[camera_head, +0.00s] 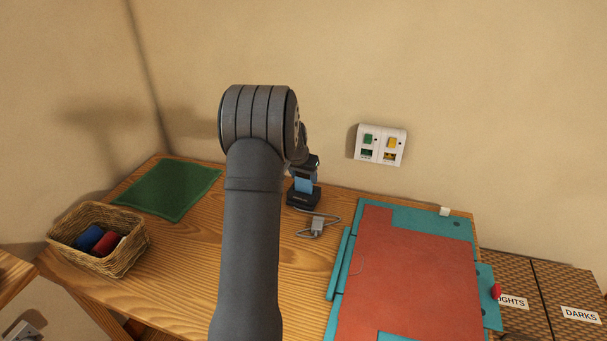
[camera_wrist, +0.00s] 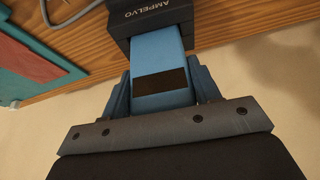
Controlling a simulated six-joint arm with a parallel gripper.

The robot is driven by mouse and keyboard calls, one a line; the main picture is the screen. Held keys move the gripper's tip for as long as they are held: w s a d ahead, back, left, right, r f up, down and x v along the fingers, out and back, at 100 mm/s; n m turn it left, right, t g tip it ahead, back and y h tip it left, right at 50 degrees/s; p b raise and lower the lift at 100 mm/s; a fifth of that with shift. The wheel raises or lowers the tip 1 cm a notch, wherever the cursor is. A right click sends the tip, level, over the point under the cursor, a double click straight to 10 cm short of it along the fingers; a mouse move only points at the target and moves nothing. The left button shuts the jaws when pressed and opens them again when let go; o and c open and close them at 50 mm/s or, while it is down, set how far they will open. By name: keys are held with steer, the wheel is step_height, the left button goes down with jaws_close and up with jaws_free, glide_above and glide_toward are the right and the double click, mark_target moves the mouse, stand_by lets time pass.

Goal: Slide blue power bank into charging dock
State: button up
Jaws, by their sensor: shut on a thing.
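The blue power bank (camera_wrist: 158,62) has a dark rectangular patch on its face. In the head view the power bank (camera_head: 304,184) stands upright under my gripper. My gripper (camera_wrist: 162,88) is shut on it, one finger on each side; in the head view my gripper (camera_head: 305,168) is partly hidden by my arm. The black charging dock (camera_head: 302,199) stands on the wooden table near the wall. In the wrist view the dock (camera_wrist: 150,18), lettered AMPELVO, meets the power bank's far end. I cannot tell how deep that end sits in it.
A grey cable with a plug (camera_head: 317,227) lies in front of the dock. A red and teal board (camera_head: 410,270) covers the table's right side. A wicker basket (camera_head: 120,262) and green mat (camera_head: 168,190) are at left.

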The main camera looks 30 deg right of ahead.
steer(key=shift+f, duration=0.15)
steer(key=o, duration=1.6)
steer(key=shift+r, duration=4)
steer(key=shift+f, duration=0.1)
steer(key=shift+f, duration=3.95)
